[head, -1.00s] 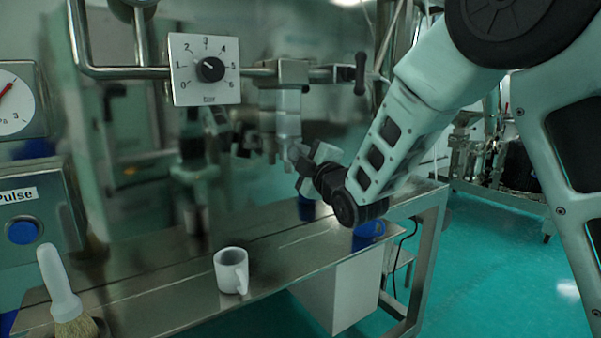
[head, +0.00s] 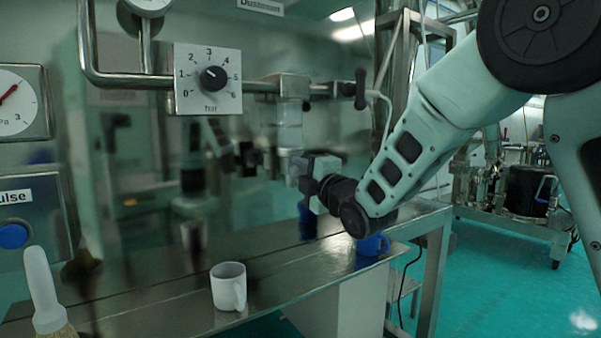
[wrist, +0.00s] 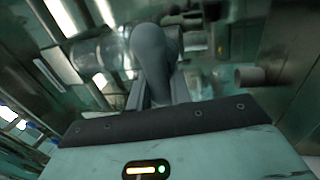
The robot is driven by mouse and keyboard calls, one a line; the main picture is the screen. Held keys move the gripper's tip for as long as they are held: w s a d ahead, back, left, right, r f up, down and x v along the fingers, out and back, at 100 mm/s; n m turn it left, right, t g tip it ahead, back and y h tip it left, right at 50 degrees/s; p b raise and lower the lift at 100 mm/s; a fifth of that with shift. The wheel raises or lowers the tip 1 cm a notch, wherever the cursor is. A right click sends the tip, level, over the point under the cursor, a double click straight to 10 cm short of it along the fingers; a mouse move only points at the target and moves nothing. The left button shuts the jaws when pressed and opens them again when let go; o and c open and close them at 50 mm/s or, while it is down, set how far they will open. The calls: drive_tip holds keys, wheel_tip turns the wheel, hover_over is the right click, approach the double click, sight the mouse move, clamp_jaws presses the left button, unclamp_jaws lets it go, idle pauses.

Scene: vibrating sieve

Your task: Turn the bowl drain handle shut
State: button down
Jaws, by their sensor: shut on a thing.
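A rounded grey handle (wrist: 152,55) stands up between my gripper's fingers (wrist: 155,92) in the wrist view; I take it for the bowl drain handle. My gripper is shut on it. In the head view my gripper (head: 303,170) reaches left, just below the clear vertical tube (head: 289,132) under the horizontal pipe. A clear cylinder also shows left of the handle in the wrist view (wrist: 100,55). How far the handle is turned cannot be told.
A steel bench (head: 165,290) runs below my gripper. A white mug (head: 228,285), a blue mug (head: 368,246) and a brush (head: 43,290) are on it. A dial (head: 208,78) and a black lever (head: 360,88) are on the pipe above.

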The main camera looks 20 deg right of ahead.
drive_tip(key=c, duration=1.3)
unclamp_jaws()
drive_tip(key=shift+b+v, duration=3.45)
drive_tip(key=shift+v, duration=5.3)
drive_tip(key=shift+f, duration=0.1)
